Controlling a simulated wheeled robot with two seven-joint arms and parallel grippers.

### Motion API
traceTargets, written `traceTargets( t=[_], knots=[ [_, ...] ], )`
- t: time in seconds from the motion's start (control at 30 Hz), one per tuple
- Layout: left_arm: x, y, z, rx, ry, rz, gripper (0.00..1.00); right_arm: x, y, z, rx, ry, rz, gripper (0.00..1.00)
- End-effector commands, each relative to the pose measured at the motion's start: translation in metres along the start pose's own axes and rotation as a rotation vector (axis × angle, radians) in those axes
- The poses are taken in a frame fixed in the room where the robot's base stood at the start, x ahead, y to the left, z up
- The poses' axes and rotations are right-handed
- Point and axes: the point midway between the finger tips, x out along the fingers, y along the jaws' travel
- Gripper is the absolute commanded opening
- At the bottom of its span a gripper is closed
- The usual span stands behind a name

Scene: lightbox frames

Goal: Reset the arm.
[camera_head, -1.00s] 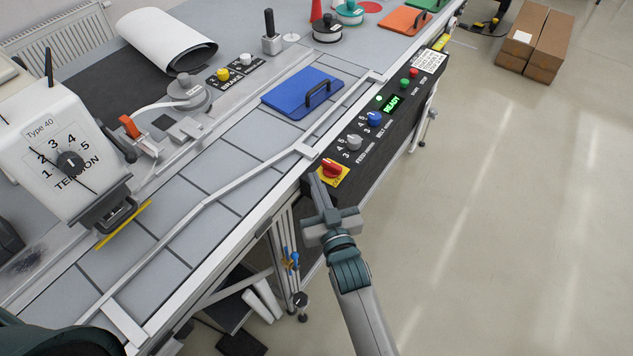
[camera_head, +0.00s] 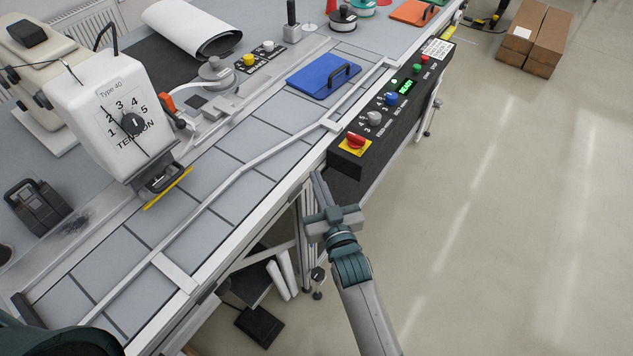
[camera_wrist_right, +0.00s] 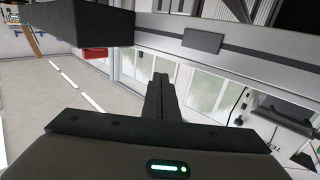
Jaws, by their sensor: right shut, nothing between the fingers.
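My right arm (camera_head: 366,310) reaches up from the bottom of the head view, beside the front edge of the bench. My right gripper (camera_head: 317,178) is shut and empty, its fingers pointing up toward the bench edge. In the picture its tips lie below and left of the red knob (camera_head: 355,140) on a yellow plate, clear of it. The right wrist view shows the shut fingers (camera_wrist_right: 162,85) together in the middle, with nothing between them. My left gripper is not in view.
The black control panel (camera_head: 390,112) with knobs, buttons and a green READY display runs along the bench edge. A blue plate with a handle (camera_head: 318,78) and a white tension box (camera_head: 108,112) stand on the bench. Open floor (camera_head: 520,220) lies to the right.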

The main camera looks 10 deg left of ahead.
Motion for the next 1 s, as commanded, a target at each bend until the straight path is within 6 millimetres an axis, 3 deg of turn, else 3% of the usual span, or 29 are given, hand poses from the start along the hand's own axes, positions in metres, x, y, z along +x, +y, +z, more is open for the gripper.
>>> traceTargets(
  t=[0.47, 0.63, 0.77, 0.87, 1.0],
  knots=[
    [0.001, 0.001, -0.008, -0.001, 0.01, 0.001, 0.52, 0.0, 0.0, 0.0, 0.0, 0.0, 0.0, 0.0],
    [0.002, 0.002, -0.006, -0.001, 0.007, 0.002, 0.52, -0.002, 0.002, 0.013, 0.0, -0.019, 0.002, 0.0],
    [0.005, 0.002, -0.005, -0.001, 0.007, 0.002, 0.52, -0.008, 0.006, 0.045, 0.002, -0.072, 0.007, 0.0],
    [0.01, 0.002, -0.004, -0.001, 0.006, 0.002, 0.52, -0.018, 0.011, 0.087, 0.005, -0.139, 0.012, 0.0],
    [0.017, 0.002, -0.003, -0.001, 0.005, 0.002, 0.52, -0.043, 0.021, 0.163, 0.011, -0.266, 0.026, 0.0]
  ],
)
